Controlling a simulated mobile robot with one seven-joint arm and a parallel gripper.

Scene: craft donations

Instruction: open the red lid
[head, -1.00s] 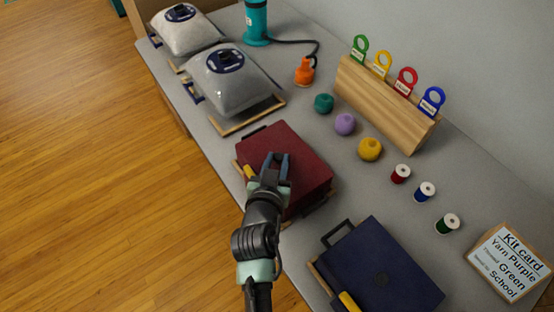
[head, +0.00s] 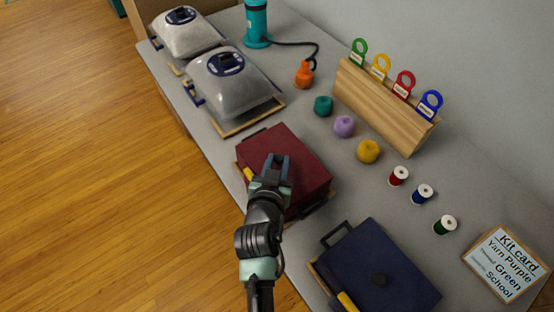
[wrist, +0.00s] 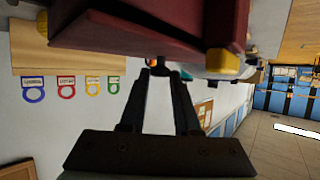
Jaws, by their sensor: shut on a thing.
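The dark red lid (head: 300,160) lies on its box at the near edge of the grey table, and looks closed. My gripper (head: 277,160) is over the lid's middle, with its fingers shut on the lid's knob, which the fingers mostly hide. In the wrist view the red lid (wrist: 205,15) fills the top, and my gripper (wrist: 160,75) has its fingertips close together just beside it around a small dark part. A yellow latch (head: 249,174) shows on the box's front side, also in the wrist view (wrist: 222,62).
A closed navy box (head: 385,265) stands close on the right. Yarn balls (head: 344,126), thread spools (head: 422,194), a wooden tag rack (head: 380,105) and a kit card (head: 505,264) lie behind. Open floor is in front.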

